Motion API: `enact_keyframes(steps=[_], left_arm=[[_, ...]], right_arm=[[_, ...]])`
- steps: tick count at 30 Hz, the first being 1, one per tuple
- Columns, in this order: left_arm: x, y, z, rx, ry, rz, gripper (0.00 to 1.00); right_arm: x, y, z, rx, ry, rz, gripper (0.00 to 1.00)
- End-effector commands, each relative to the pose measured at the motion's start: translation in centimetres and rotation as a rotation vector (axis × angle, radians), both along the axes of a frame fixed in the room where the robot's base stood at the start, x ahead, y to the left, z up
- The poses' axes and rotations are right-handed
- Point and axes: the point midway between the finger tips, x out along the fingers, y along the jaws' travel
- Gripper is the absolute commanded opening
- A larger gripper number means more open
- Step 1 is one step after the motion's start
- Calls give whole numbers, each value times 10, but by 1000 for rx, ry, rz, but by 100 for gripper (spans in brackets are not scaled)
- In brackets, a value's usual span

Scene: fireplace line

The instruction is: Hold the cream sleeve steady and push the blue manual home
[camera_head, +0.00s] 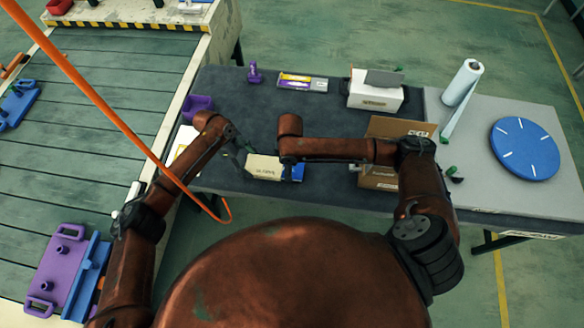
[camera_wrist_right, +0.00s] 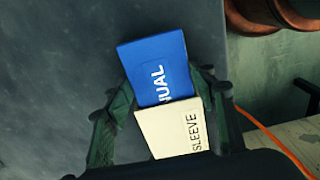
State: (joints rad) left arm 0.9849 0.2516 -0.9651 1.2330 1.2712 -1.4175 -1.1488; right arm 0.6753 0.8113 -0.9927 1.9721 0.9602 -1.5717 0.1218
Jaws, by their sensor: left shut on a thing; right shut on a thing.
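The cream sleeve (camera_head: 262,166) lies on the dark mat of the table, and its lettering also shows in the right wrist view (camera_wrist_right: 172,130). The blue manual (camera_wrist_right: 158,68) sticks out of the sleeve, with part of its lettering hidden; a little of it shows in the head view (camera_head: 298,172). My left gripper (camera_head: 246,150) is at the sleeve's left end, shut on it. My right gripper (camera_wrist_right: 165,80) has its fingers on both sides of the blue manual, shut on it. In the head view my right arm covers most of the manual.
An open cardboard box (camera_head: 402,127) stands to the right, close to my right arm. A purple bin (camera_head: 197,106) is at the left edge. A white box (camera_head: 376,94) and a tray (camera_head: 302,83) are behind.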

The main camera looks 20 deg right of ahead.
Motion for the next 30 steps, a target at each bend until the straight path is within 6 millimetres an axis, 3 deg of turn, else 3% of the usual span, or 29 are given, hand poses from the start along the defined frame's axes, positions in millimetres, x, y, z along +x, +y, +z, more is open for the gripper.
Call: enact_keyframes(steps=[4,5,13,23,30], left_arm=[[0,0,0,0,0,0,33],[0,0,0,0,0,0,33],[0,0,0,0,0,0,33],[0,0,0,0,0,0,33],[0,0,0,0,0,0,33]], right_arm=[[0,0,0,0,-1,0,19],[0,0,0,0,-1,0,53],[0,0,0,1,-1,0,71],[0,0,2,0,0,0,72],[1,0,20,1,-2,0,72]])
